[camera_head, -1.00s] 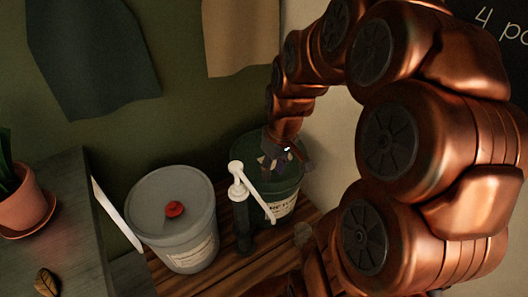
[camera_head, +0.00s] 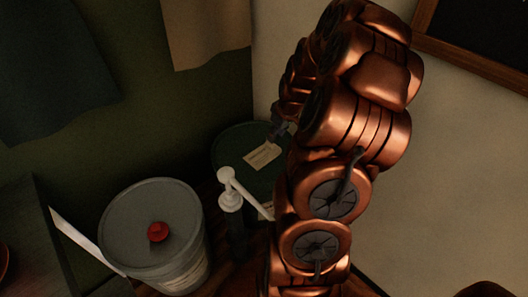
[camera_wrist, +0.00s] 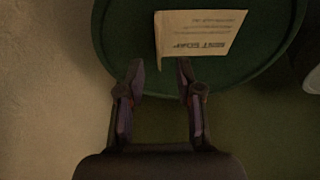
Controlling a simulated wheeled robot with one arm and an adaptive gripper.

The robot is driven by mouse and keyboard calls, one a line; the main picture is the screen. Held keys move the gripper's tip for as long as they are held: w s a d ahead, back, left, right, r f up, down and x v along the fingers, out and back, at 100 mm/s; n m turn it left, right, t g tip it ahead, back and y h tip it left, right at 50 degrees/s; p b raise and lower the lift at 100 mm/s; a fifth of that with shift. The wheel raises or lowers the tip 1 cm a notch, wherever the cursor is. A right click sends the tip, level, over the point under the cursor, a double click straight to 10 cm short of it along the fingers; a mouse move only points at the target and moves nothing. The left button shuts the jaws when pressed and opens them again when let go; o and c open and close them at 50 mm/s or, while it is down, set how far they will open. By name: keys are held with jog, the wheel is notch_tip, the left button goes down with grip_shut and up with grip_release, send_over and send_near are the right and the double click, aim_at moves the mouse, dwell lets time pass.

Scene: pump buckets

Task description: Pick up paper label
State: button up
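The paper label (camera_head: 263,156) is a small cream sheet with print, lying on the dark green bucket's lid (camera_head: 228,148). In the wrist view the label (camera_wrist: 200,32) lies near the lid's edge, its printed side visible. My gripper (camera_wrist: 160,70) is open and empty, with its two fingers apart at the label's near edge. I cannot tell how high the fingers are above the lid. In the head view my gripper (camera_head: 278,131) is small and partly hidden behind my arm.
A white pump (camera_head: 228,190) stands in front of the green bucket, close to it. A grey bucket (camera_head: 133,215) with a red cap (camera_head: 158,232) stands to the left. The wall is close behind, with hanging cloths (camera_head: 205,30) above.

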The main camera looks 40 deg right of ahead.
aim_at(274, 143)
jog(key=shift+s+p+x, duration=0.2)
jog(key=shift+p+x, duration=0.6)
jog(key=shift+x, duration=1.9)
jog(key=shift+d, duration=0.1)
jog(key=shift+c, duration=0.3)
grip_shut()
